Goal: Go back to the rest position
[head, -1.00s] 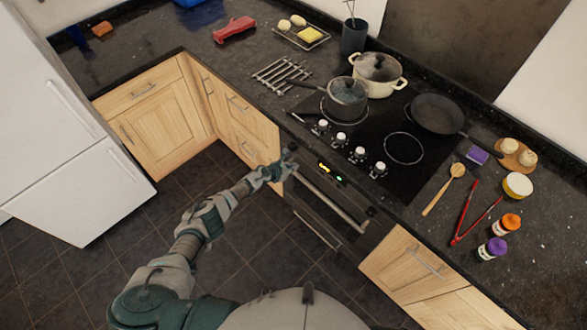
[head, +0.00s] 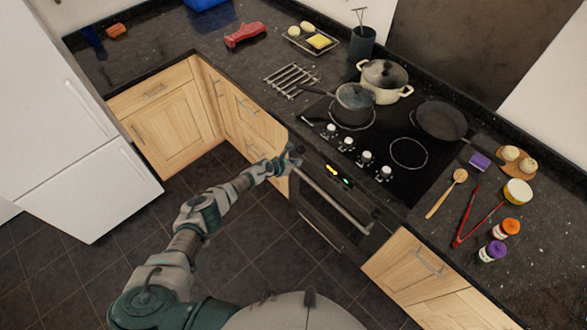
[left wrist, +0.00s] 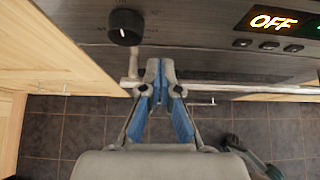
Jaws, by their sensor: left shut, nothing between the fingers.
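My left gripper (head: 290,159) is at the left end of the oven front, near the oven handle (head: 335,198). In the left wrist view the left gripper (left wrist: 160,66) has its blue-padded fingers closed at the tips, with nothing between them. The handle bar (left wrist: 240,88) runs behind the fingers there; I cannot tell whether they touch it. A black knob (left wrist: 125,27) is just above and left of the fingertips. My right gripper is in neither view.
The stove (head: 408,176) carries a saucepan (head: 354,103), a white pot (head: 384,80) and a frying pan (head: 440,121). Red tongs (head: 466,215) and a wooden spoon (head: 446,195) lie on the counter at right. A white fridge (head: 75,120) stands at left. The tiled floor (head: 110,260) is clear.

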